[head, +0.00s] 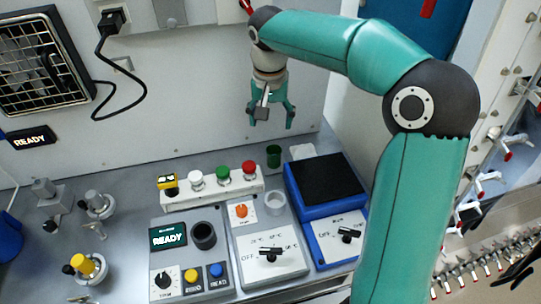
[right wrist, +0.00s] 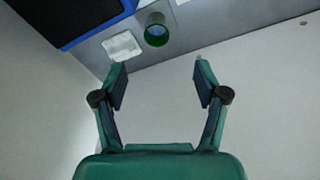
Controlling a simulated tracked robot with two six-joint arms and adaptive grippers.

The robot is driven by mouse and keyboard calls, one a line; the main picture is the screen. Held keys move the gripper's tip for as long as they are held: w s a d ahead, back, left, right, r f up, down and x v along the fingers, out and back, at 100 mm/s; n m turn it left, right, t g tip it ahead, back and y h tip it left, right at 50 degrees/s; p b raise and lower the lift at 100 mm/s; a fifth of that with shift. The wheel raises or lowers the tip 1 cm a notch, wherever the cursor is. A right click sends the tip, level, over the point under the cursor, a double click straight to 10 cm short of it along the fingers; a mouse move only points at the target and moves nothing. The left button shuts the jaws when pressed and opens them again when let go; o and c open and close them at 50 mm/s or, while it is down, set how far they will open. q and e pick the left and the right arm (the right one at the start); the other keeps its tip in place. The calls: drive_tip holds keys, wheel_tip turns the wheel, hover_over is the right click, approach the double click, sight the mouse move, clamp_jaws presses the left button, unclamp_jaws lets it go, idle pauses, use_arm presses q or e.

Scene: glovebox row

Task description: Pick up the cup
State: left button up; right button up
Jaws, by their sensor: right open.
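A small green cup (head: 273,156) stands at the back of the bench near the wall, left of the blue box. It also shows in the right wrist view (right wrist: 156,30), with its round open mouth visible, beyond the fingertips and a little left of the middle between them. My right gripper (head: 272,119) hangs above the cup in the head view, fingers pointing down. It is open and empty, apart from the cup; the wrist view shows its two fingers (right wrist: 158,75) spread wide. My left gripper is not in view.
A blue box with a black top (head: 325,180) stands right of the cup. A button strip (head: 212,189) with coloured buttons is to its left. A clear round container (head: 274,203) is in front, and a white square pad (right wrist: 122,46) lies beside the cup. The wall is close behind.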

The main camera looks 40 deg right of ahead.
hover_over(274, 151)
drive_tip(key=s+a, duration=0.2)
wheel_tip(274, 151, down, 8)
drive_tip(key=shift+d+f, duration=0.1)
drive_tip(key=shift+f, duration=0.15)
drive_tip(key=f, duration=0.1)
drive_tip(key=f+p, duration=0.1)
drive_tip(key=f, duration=0.1)
drive_tip(key=w+f, duration=0.1)
drive_tip(key=shift+d+f+p, duration=0.2)
drive_tip(key=shift+d+p, duration=0.05)
drive_tip(key=shift+p, duration=0.1)
drive_tip(key=shift+f, duration=0.45)
drive_tip(key=c, duration=1.2)
drive_tip(key=shift+c, duration=0.2)
drive_tip(key=shift+r, duration=0.15)
